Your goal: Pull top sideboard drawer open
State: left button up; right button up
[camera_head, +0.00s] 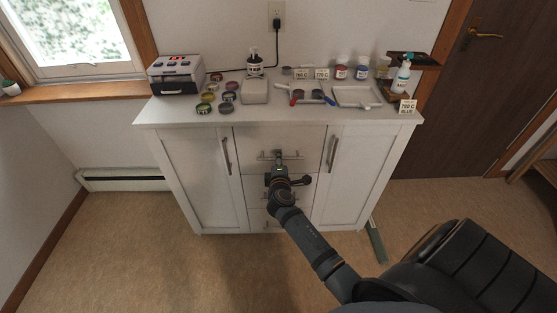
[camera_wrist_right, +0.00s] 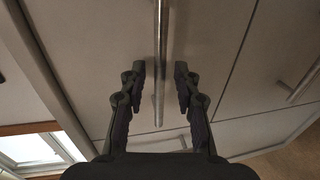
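The white sideboard (camera_head: 185,165) stands against the wall, with a column of drawers between two doors. The top drawer (camera_head: 253,138) looks flush with the front, and its thin metal bar handle (camera_head: 292,156) runs across it. My right gripper (camera_head: 278,158) is at the middle of this handle. In the right wrist view the two dark fingers of my right gripper (camera_wrist_right: 160,82) are spread apart. The handle (camera_wrist_right: 160,45) runs between them with a gap on each side. My left gripper is not in view.
Vertical handles sit on the left door (camera_head: 227,155) and right door (camera_head: 332,154). Jars, bottles, trays and a small device (camera_head: 174,74) crowd the sideboard top (camera_head: 215,116). The floor (camera_head: 130,240) is clear at the left.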

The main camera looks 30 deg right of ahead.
jog(key=shift+w+d+f, duration=0.1)
jog(key=shift+w+d, duration=0.15)
jog(key=shift+w, duration=0.2)
grip_shut()
